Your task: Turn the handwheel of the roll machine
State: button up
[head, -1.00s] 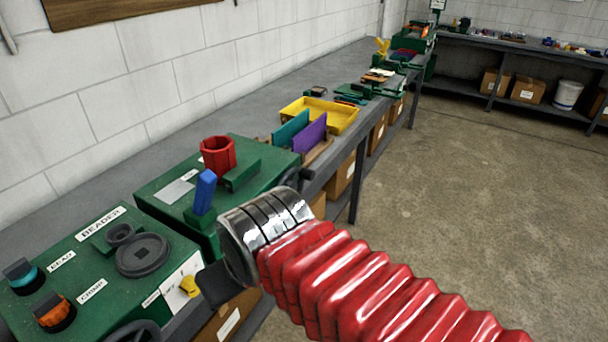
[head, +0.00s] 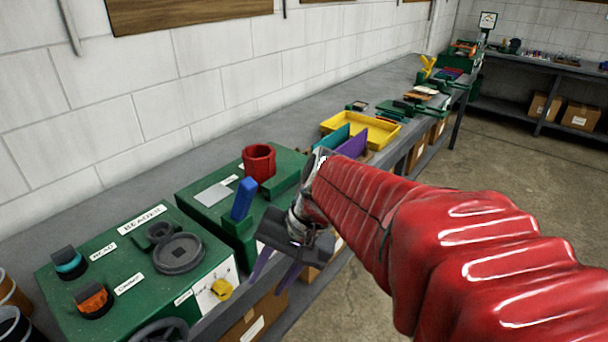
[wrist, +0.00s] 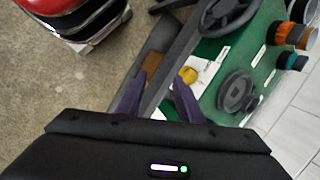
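The green roll machine labelled BEADER (head: 110,255) stands on the bench at the lower left. Its dark handwheel (head: 160,332) is on the front side, cut off by the bottom edge of the head view. The handwheel also shows at the top of the wrist view (wrist: 228,14). My gripper (head: 266,283) is to the right of the machine, past a yellow knob (head: 222,289), and points downward. Its two purple fingers (wrist: 158,80) are apart with nothing between them. It does not touch the handwheel.
A second green machine (head: 275,165) with a red cup-shaped part (head: 259,162) and blue lever (head: 243,198) stands right behind my gripper. A yellow tray (head: 375,142) lies farther along the bench. The floor (head: 500,190) at right is open.

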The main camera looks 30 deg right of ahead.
jog(key=w+d+f+m+t+y, duration=0.1)
jog(key=w+d+m+t+y, duration=0.2)
jog(key=w+d+m, duration=0.35)
jog(key=w+d+f+m+t+y, duration=0.1)
jog(key=w+d+m+t+y, duration=0.25)
jog(key=d+m, duration=0.55)
jog(key=s+d+f+m+t+h, duration=0.1)
jog(key=d+m+t, duration=0.3)
jog(key=d, duration=0.8)
jog(key=s+d+f+m+t+h, duration=0.2)
jog(key=d+f+m+t+h, duration=0.1)
jog(key=d, duration=0.9)
jog(key=shift+m+t+h, duration=0.35)
jog(key=shift+t, duration=0.1)
jog(key=x, duration=1.3)
jog(key=shift+w+a, duration=0.2)
jog(key=shift+w, duration=0.15)
jog(key=shift+c, duration=0.7)
